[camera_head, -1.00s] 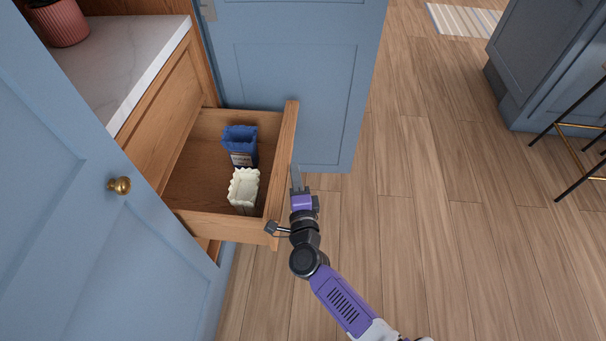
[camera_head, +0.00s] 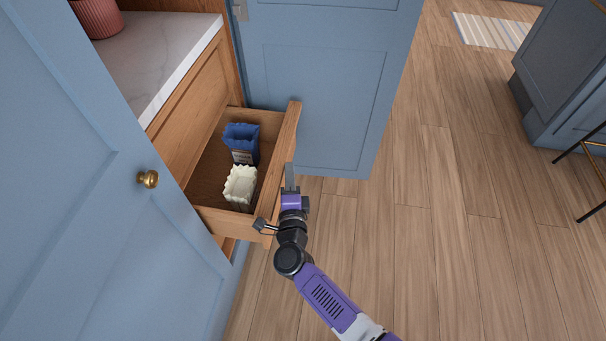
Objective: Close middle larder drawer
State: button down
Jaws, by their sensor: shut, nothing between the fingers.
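The open wooden larder drawer (camera_head: 281,160) juts out to the right from the cabinet, under the marble counter. It holds a blue packet (camera_head: 241,142) at the back and a cream-white scalloped container (camera_head: 239,187) nearer me. My gripper (camera_head: 290,176) is shut and empty, at the outer face of the drawer front, near its middle. Its fingers look to touch that face, though the exact contact is hard to see.
A blue door (camera_head: 72,185) with a brass knob (camera_head: 148,179) stands open on the near left. Another blue door (camera_head: 325,100) stands open just behind the drawer. A pink ribbed pot (camera_head: 97,15) sits on the marble counter (camera_head: 160,60). Wooden floor (camera_head: 420,240) is clear to the right.

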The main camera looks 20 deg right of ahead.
jog(key=w+a+b, duration=0.5)
jog(key=w+a, duration=0.2)
jog(key=a, duration=0.6)
jog(key=shift+w+b, duration=0.25)
jog(key=shift+b, duration=0.05)
